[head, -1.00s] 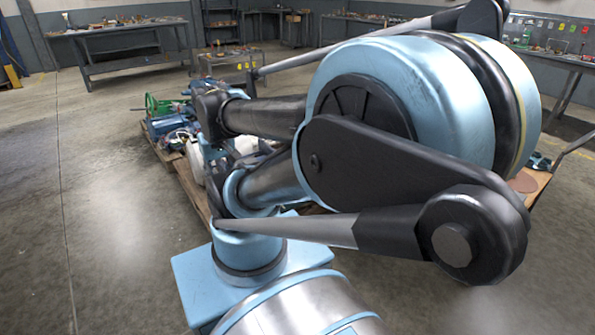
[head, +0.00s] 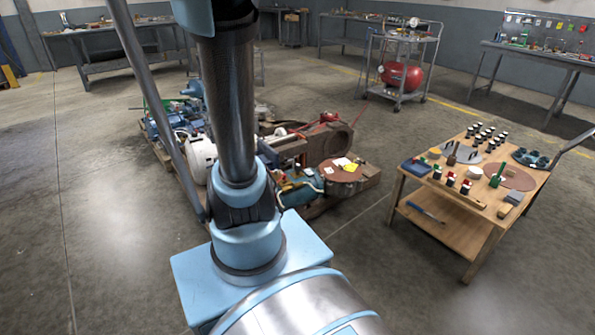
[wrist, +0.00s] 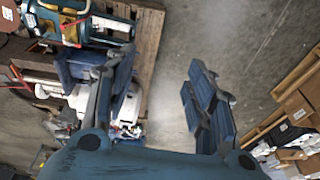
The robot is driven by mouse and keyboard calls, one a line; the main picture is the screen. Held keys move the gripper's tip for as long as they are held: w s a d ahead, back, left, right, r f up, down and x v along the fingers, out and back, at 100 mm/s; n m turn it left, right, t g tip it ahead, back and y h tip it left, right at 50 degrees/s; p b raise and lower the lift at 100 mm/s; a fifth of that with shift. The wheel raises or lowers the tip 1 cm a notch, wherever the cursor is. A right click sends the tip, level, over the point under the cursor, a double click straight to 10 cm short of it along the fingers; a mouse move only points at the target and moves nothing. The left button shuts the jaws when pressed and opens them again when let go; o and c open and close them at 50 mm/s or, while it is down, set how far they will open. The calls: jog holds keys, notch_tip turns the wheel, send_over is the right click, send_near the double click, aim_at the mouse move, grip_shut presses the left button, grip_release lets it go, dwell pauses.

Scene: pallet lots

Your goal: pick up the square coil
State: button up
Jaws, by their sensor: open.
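My gripper (wrist: 160,72) shows in the wrist view with its two blue fingers spread wide and nothing between them. Bare concrete floor lies beyond the gap. In the head view my arm rises out of the top of the picture, and the gripper is out of sight there. I cannot pick out the square coil for certain. Several small parts stand on the wooden cart (head: 470,233) at the right of the head view, among them a dark blue block (head: 416,167) and small red-topped pieces (head: 465,187). They are too small to tell apart, and the gripper is away from them.
A pallet load of machinery (head: 285,160) stands behind my arm; a pallet (wrist: 148,40) with equipment also fills the wrist view's left. Cardboard boxes (wrist: 297,105) are at its right. A metal trolley (head: 400,65) with a red tank stands farther back. Floor between pallet and cart is clear.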

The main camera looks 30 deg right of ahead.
jog(key=w+d+f, duration=0.2)
jog(key=w+d, duration=0.9)
jog(key=w, duration=0.1)
jog(key=t, duration=0.2)
send_over(299, 165)
jog(key=s, duration=0.5)
notch_tip(299, 165, down, 27)
jog(key=x, duration=1.1)
jog(key=shift+s+f, duration=0.1)
jog(key=shift+f, duration=0.2)
jog(key=shift+x, duration=2.6)
jog(key=shift+s+d+f, duration=0.1)
jog(key=shift+s+d, duration=0.05)
jog(key=shift+d, duration=0.05)
grip_shut()
